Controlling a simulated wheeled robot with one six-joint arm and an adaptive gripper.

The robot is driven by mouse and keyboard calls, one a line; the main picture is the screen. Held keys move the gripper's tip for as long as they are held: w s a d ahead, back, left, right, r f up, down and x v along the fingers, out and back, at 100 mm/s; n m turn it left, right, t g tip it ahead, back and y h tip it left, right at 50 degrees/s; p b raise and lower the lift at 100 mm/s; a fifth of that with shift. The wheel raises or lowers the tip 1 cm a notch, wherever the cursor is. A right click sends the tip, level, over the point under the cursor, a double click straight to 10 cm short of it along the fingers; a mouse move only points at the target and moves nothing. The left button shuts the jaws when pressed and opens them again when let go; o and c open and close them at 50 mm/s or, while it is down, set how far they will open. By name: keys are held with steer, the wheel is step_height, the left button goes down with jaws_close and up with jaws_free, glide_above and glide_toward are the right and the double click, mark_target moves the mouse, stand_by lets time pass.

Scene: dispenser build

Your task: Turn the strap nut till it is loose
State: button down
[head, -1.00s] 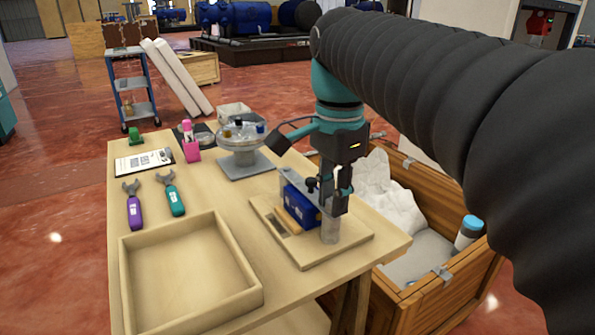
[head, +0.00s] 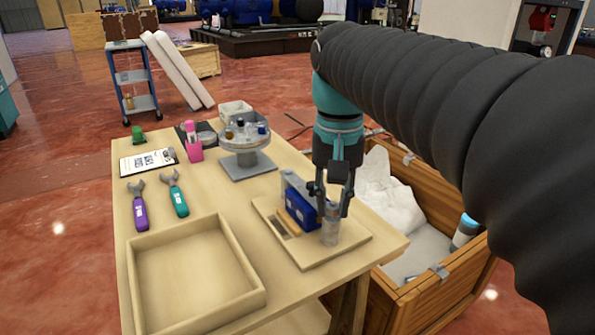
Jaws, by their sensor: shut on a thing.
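A blue block (head: 300,207) sits in a fixture on a light wooden board (head: 294,250) near the table's right edge. A grey upright strip, apparently the strap (head: 293,184), stands behind it. A clear cylinder (head: 330,233) stands at the board's front right, beside the blue block. My gripper (head: 332,201) points straight down over the right end of the block, its two dark fingers on either side of the fixture's top. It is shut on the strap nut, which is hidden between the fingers.
An empty wooden tray (head: 250,291) lies front left. A purple wrench (head: 140,212) and a teal wrench (head: 179,200) lie behind it. A round stand (head: 246,160) with small bottles is at the back. A wooden crate (head: 440,286) stands at the right.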

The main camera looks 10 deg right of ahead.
mark_target(333, 206)
steer(key=n, duration=0.6)
steer(key=shift+n, duration=0.3)
stand_by(0.4)
steer(key=c, duration=1)
jaws_free()
steer(key=shift+r, duration=0.1)
step_height(333, 206, up, 12)
